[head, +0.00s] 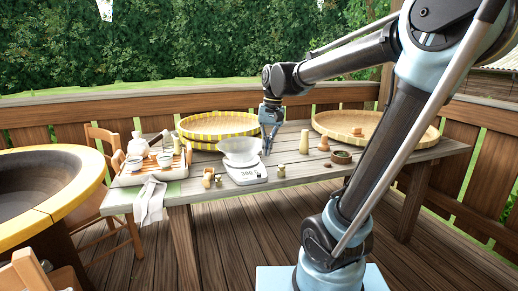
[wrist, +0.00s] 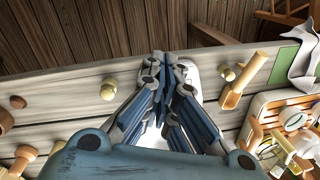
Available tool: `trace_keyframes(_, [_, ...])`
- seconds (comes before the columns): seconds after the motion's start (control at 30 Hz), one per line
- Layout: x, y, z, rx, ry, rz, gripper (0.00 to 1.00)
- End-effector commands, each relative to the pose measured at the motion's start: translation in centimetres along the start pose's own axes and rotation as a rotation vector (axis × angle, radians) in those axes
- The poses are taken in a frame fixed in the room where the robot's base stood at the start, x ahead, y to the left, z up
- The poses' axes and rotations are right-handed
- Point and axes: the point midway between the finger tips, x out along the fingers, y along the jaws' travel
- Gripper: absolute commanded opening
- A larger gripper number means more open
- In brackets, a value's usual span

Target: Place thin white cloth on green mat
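The thin white cloth (head: 150,201) hangs over the table's front edge at the left in the head view. It also shows at the upper right of the wrist view (wrist: 303,62). The green mat (head: 173,188) lies on the table beside and partly under the cloth, in front of the tea tray; part shows in the wrist view (wrist: 284,66). My gripper (head: 267,150) points down over the table beside the white bowl, well right of the cloth. In the wrist view its fingers (wrist: 166,62) come together with nothing seen between them.
A white scale (head: 247,174) with a white bowl (head: 240,152) stands near my gripper. The tea tray (head: 150,168) is behind the mat. Woven baskets (head: 217,126) and small wooden pieces share the table. A large round pan (head: 75,195) stands at the left.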

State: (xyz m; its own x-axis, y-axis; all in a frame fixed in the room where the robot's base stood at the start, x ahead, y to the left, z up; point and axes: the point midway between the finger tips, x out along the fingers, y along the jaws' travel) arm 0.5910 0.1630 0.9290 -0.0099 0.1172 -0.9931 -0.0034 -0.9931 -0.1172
Motion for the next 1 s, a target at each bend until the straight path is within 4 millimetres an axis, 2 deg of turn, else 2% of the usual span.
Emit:
trace_keyframes(0.03, [0.5, 1.6, 1.0, 0.004, 0.013, 0.003, 0.00])
trace_keyframes(0.2, [2.4, 5.9, 4.0, -0.002, 0.056, 0.016, 0.00])
trace_keyframes(0.37, [4.7, 9.5, 6.9, -0.008, 0.096, 0.034, 0.00])
trace_keyframes(0.6, [9.0, 14.1, 11.3, -0.018, 0.151, 0.070, 0.00])
trace_keyframes(0.8, [12.6, 16.9, 14.2, -0.026, 0.186, 0.100, 0.00])
trace_keyframes(1.0, [14.5, 18.1, 15.6, -0.035, 0.201, 0.119, 0.00])
